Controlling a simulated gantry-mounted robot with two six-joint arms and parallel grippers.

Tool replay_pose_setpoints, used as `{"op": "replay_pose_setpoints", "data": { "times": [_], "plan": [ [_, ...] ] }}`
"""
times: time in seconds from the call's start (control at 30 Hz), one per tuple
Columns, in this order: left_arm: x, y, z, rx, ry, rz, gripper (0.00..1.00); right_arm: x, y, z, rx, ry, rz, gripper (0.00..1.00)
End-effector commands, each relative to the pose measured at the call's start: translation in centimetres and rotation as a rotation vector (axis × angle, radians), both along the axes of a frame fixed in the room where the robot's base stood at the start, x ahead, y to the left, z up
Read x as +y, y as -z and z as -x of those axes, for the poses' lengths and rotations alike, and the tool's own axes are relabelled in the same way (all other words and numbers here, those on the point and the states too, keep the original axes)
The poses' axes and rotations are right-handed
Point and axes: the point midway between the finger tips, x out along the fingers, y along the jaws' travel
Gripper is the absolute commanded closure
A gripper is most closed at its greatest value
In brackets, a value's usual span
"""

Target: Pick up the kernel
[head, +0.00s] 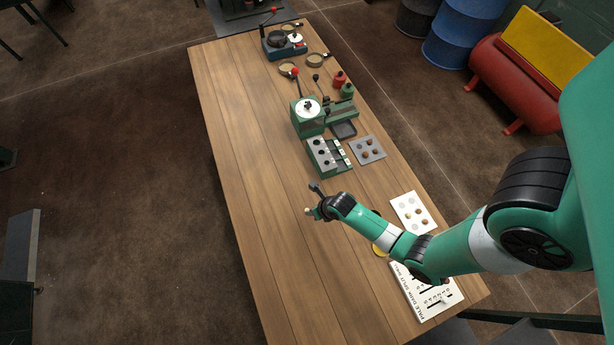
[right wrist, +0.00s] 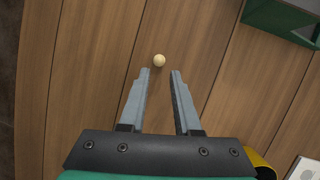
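The kernel is a small pale cream ball (right wrist: 159,60) on the bare wooden table in the right wrist view. In the head view, my right gripper (head: 311,199) is low over the middle of the table. The kernel is too small to make out surely there. My left gripper is in neither view.
The table's left side is clear.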

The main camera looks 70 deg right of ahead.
Motion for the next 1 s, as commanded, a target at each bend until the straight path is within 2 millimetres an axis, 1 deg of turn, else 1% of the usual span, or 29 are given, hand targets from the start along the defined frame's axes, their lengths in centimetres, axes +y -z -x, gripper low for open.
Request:
{"op": "replay_pose_setpoints", "data": {
  "times": [0.03,0.13,0.23,0.47,0.5,0.67,1.0],
  "plan": [
    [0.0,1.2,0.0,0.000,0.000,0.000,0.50,-0.1,1.3,-0.4,0.000,-0.001,0.000,0.69],
    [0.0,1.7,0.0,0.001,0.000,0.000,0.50,-0.5,2.8,-1.2,0.002,-0.001,-0.001,0.69],
    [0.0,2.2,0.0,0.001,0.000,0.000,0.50,-0.7,3.9,-1.6,0.001,0.000,-0.001,0.69],
    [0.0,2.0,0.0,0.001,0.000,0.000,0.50,-0.7,4.0,-1.8,-0.001,0.000,0.001,0.69],
    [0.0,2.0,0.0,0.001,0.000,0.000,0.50,-0.7,4.0,-1.8,-0.001,0.000,0.001,0.70],
    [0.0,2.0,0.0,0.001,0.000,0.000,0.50,-0.7,3.9,-1.8,-0.001,0.000,0.001,0.99],
    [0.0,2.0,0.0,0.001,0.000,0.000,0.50,-0.7,3.9,-1.8,-0.001,0.000,0.001,1.00]
  ]
}}
